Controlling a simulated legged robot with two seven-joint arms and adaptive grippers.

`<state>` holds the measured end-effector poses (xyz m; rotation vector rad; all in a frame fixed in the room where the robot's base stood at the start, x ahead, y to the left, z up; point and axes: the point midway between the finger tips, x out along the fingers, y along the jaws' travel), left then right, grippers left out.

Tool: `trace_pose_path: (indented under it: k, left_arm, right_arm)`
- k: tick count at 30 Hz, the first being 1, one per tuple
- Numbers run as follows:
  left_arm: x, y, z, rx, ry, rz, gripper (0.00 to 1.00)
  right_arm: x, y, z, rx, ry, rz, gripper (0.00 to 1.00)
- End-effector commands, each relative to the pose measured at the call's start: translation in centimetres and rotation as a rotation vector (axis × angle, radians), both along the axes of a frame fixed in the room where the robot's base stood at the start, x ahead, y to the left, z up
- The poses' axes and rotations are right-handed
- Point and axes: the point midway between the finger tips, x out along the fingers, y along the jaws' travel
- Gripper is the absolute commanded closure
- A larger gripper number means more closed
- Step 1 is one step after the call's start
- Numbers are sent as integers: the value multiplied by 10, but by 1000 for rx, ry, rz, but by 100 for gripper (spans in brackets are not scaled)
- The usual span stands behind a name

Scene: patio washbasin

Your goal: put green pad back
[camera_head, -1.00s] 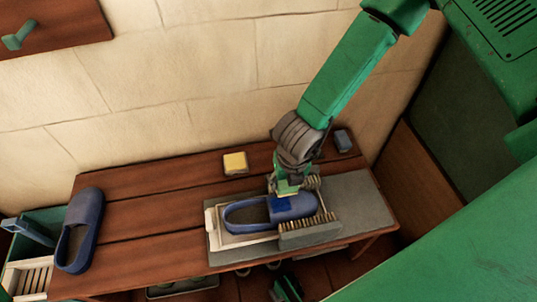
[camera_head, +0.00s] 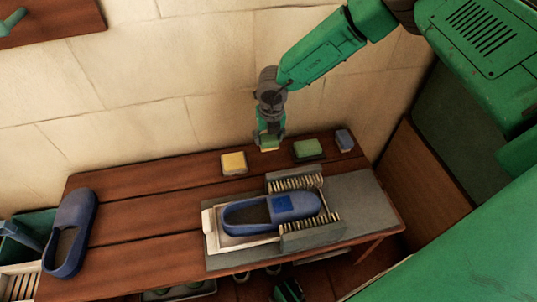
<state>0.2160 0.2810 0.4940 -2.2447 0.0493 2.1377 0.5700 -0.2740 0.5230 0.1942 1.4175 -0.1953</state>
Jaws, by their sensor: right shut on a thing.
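I cannot tell whether that pad touches the table. A darker green pad (camera_head: 308,149) lies on the table just right of it. A yellow pad (camera_head: 234,163) lies to its left, and a blue-grey pad (camera_head: 344,140) lies farther right. A blue slipper (camera_head: 268,210) with a square blue patch lies on a pale tray (camera_head: 209,219) in front of the gripper. My left gripper is not in view.
Two upright bristle brushes (camera_head: 310,239) flank the slipper on a grey mat (camera_head: 365,200). A second blue slipper (camera_head: 70,232) lies at the table's left end. The table (camera_head: 140,211) is bare between the slippers. A stone wall (camera_head: 150,60) stands close behind.

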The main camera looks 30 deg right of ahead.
Motion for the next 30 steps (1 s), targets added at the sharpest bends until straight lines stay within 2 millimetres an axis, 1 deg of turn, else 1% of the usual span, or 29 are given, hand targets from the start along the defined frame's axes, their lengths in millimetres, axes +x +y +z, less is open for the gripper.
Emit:
trace_pose_path:
  k: [1, 3, 8, 10, 16, 18, 24, 28, 29, 30]
  left_arm:
    - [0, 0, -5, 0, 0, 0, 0]
    - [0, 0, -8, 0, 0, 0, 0]
    - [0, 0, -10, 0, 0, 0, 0]
    - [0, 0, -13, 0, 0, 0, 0]
    - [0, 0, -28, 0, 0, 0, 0]
    - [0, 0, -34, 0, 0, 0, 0]
    - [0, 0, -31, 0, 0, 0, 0]
    - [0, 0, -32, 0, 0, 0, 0]
    - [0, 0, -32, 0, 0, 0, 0]
    - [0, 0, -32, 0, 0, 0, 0]
  right_arm:
    - [0, -1, -11, -1, 1, 0, 85]
    - [0, -1, -18, -1, 0, 0, 85]
    - [-1, -1, -26, 0, 0, 0, 85]
    - [0, -1, -34, 0, 0, 0, 85]
    - [0, -1, -69, 0, -1, 0, 85]
    - [4, -2, -72, 0, -2, 0, 85]
    - [4, -2, -69, 0, -1, 1, 85]
    - [3, -2, -71, 0, -1, 0, 85]
    - [3, -2, -71, 0, -1, 0, 43]
    - [3, -2, -71, 0, -1, 0, 33]
